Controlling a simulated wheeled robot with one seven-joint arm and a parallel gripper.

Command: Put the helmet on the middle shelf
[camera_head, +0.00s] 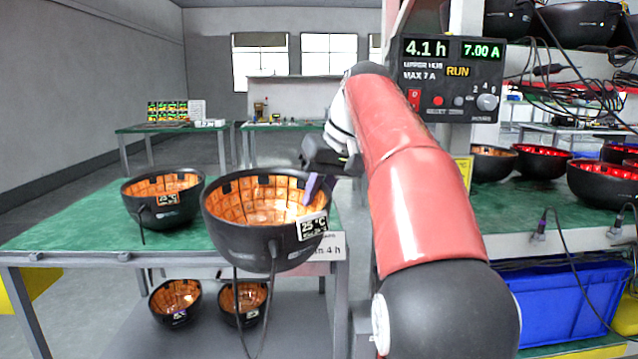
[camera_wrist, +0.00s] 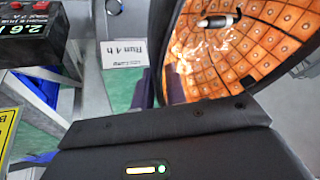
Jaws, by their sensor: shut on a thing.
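A black bowl-shaped helmet (camera_head: 225,232) with an orange-lit inside and a "25 °C" label hangs open side up, in front of the green table at the left. My gripper (camera_head: 313,188) is shut on its right rim. Its cables hang down below. In the wrist view the helmet's orange inside (camera_wrist: 240,45) fills the upper right, and my gripper (camera_wrist: 172,88) grips the edge of the shell. The middle shelf (camera_head: 500,220) of the rack at the right is green and holds several helmets (camera_head: 541,161), some glowing red. My arm hides part of the rack's left side.
Another helmet (camera_head: 160,210) stands on the green table (camera_head: 60,225); two more (camera_head: 175,300) sit on its lower shelf. A control box (camera_head: 447,80) reads 4.1 h. A blue bin (camera_head: 560,305) is under the middle shelf. Loose cables (camera_head: 565,95) hang at the rack. The shelf's front left is bare.

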